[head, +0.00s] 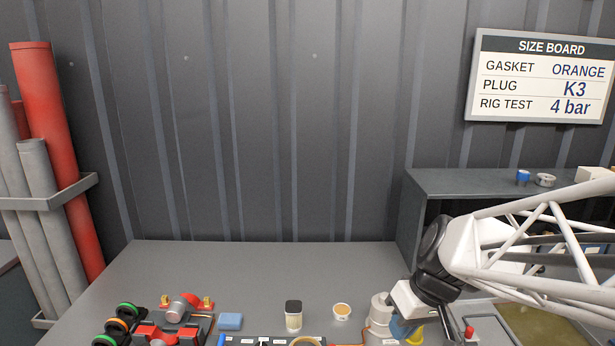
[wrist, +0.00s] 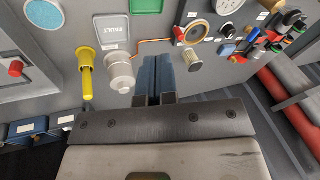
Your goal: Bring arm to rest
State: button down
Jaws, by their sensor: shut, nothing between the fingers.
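My gripper (wrist: 157,78) shows in the wrist view with its two blue-grey fingers together and nothing between them. It is above the grey bench, beside the white stepped cylinder (wrist: 119,72) and the yellow upright piece (wrist: 87,75), which are to its left. In the head view my white lattice arm reaches in from the right and bends down at a dark joint over the bench's front right. There the gripper end is partly hidden by my own wrist and the picture's lower edge.
The bench (head: 260,265) holds red pump fittings (head: 183,308), a blue block (head: 230,321), a jar (head: 293,316) and a small tub (head: 342,312). A grey shelf (head: 480,183) stands behind my arm. Red and grey pipes (head: 60,160) lean at left. The bench's back middle is clear.

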jog(key=s+d+r+m+t+h, duration=0.1)
jog(key=s+r+m+h, duration=0.2)
jog(key=s, duration=0.7)
jog(key=shift+s+d+r+m+h, duration=0.3)
jog(key=shift+d+r+m+h, duration=0.1)
jog(key=shift+r+h, duration=0.15)
dwell(2.1)
